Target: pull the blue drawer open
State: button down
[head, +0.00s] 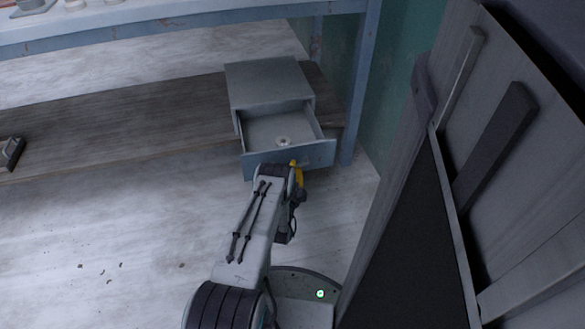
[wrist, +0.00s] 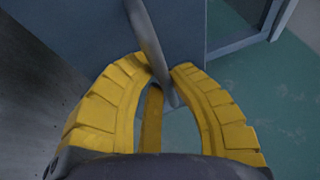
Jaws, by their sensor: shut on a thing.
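The blue drawer (head: 310,156) stands pulled out from its small blue-grey cabinet (head: 268,82), with its inside showing from above. A small round pale object (head: 283,141) lies in it. My gripper (head: 296,170) is at the drawer's front face, its yellow fingers partly hidden by my arm in the head view. In the wrist view my gripper (wrist: 162,82) is shut on the drawer's grey bar handle (wrist: 150,42), with the drawer front (wrist: 185,25) just beyond it.
The cabinet stands on a wooden low shelf (head: 130,120) under a blue-framed table (head: 190,22). A table leg (head: 357,100) is close right of the drawer. Leaning grey panels (head: 400,220) rise on the right. The floor (head: 110,220) at left is mostly clear, with small dark scraps.

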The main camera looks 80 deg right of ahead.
jog(key=shift+w, duration=0.1)
jog(key=c, duration=1.1)
grip_release()
jog(key=shift+w+d+r, duration=0.1)
jog(key=shift+d+r, duration=0.05)
jog(key=shift+r, duration=2.5)
jog(key=shift+d+r, duration=0.1)
jog(key=shift+r, duration=2.5)
jog(key=f+y, duration=0.1)
jog(key=f, duration=0.2)
jog(key=f+y, duration=0.1)
jog(key=f, duration=0.2)
jog(key=f+y, duration=0.2)
jog(key=f, duration=0.1)
jog(key=shift+a, duration=0.45)
jog(key=shift+s+a+f+p, duration=0.1)
jog(key=shift+a+f+p, duration=0.25)
jog(key=shift+a, duration=1.1)
jog(key=shift+s+a+f+p, duration=0.1)
jog(key=shift+a+f+p, duration=0.25)
jog(key=shift+a, duration=1.1)
jog(key=shift+s+a+f+p, duration=0.1)
jog(key=shift+a+f+p, duration=0.2)
jog(key=shift+a, duration=1.15)
